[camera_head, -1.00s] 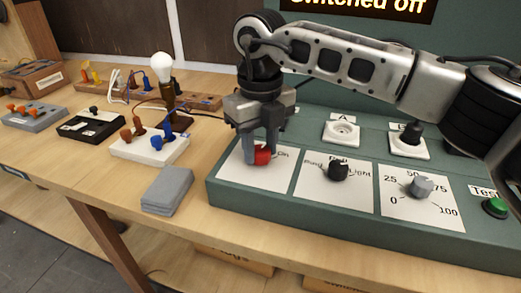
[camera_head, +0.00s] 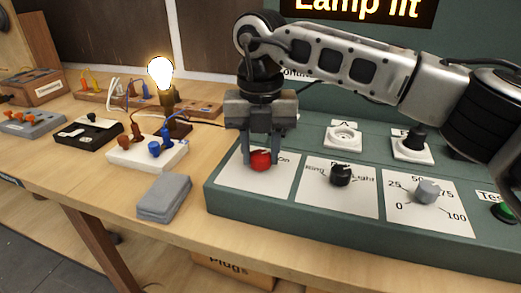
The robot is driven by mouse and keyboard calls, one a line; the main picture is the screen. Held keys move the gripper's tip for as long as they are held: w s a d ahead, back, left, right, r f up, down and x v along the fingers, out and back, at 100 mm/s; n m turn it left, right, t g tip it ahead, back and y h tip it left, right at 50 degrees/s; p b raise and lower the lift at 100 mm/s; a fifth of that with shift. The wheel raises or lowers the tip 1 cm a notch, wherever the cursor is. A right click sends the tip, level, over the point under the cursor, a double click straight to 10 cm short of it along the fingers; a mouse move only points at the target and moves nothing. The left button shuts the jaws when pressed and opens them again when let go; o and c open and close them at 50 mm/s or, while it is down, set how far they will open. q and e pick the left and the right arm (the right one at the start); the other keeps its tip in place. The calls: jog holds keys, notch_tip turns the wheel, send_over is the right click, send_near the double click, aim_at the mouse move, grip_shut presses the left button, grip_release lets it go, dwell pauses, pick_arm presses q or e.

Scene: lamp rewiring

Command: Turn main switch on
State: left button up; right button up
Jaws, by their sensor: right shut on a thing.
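The main switch is a red knob (camera_head: 261,160) on a white plate marked "On" at the left end of the green panel (camera_head: 340,226). My right gripper (camera_head: 263,157) comes down from above and is shut on the red knob, one finger on each side. The display (camera_head: 358,8) at the top reads "Lamp lit". The bulb (camera_head: 160,72) on its brown stand glows bright. My left gripper is not in view.
A black knob (camera_head: 341,174), a grey dial (camera_head: 427,191) and a green button (camera_head: 505,211) sit on the panel to the right. A grey block (camera_head: 164,198) lies left of the panel. A white block with plugs (camera_head: 146,153) stands behind it.

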aim_at(261, 154)
jog(key=shift+r, duration=0.15)
jog(key=o, duration=1)
jog(key=shift+c, duration=0.2)
pick_arm(q)
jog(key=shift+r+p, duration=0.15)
jog(key=shift+p, duration=0.4)
pick_arm(e)
notch_tip(261, 154, up, 16)
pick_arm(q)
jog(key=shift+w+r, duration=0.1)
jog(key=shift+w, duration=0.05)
